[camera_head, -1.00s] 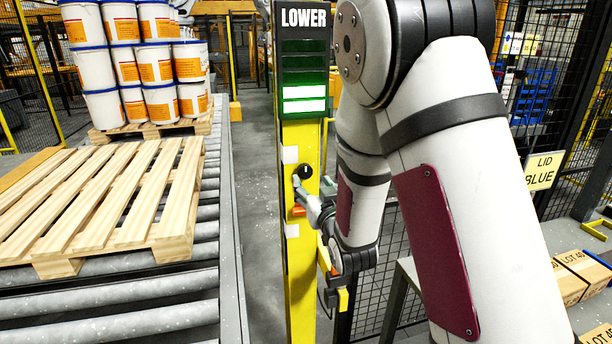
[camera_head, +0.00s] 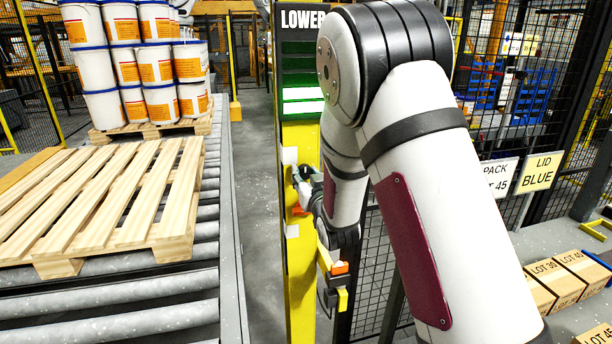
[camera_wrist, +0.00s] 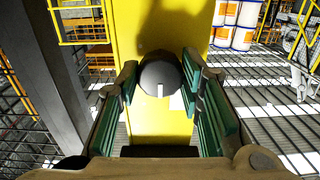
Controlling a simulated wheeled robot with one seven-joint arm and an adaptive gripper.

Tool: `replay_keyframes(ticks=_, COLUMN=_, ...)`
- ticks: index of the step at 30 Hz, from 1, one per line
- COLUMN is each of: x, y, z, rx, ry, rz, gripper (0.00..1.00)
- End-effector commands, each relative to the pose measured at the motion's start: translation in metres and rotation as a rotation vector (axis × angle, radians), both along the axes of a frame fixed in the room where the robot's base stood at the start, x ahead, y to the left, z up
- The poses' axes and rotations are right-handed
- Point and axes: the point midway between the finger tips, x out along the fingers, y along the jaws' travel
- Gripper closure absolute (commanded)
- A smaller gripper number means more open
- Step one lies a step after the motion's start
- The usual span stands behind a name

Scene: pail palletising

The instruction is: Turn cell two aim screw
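The aim screw shows in the wrist view as a dark round knob (camera_wrist: 160,74) with a white mark on its lower face. It sits on a yellow post (camera_wrist: 150,125), which also stands in the head view (camera_head: 301,250). My gripper (camera_wrist: 161,80) faces the knob, with one green-padded finger on each side of it. The fingers look open; I cannot tell whether the pads touch the knob. In the head view my gripper (camera_head: 303,180) is at the post and hides the knob. Above it a green panel (camera_head: 301,75) marked LOWER has one bright bar.
A wooden pallet (camera_head: 100,200) lies on a roller conveyor (camera_head: 120,312) at left. White pails (camera_head: 95,70) stand stacked on a pallet behind it. Mesh fencing (camera_head: 375,270) is behind my arm. Cartons (camera_head: 555,278) and a LID BLUE sign (camera_head: 540,173) are at right.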

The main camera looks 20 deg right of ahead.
Motion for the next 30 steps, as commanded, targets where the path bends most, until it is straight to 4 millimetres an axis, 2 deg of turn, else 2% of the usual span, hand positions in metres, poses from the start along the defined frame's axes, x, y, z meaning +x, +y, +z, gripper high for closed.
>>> replay_keyframes(ticks=11, x=0.0001, y=0.0007, z=-0.0001, rx=-0.051, ry=0.0, rz=0.001, gripper=0.94)
replay_keyframes(ticks=30, x=-0.0001, y=0.0015, z=-0.0005, rx=-0.473, ry=0.0, rz=0.003, gripper=0.94)
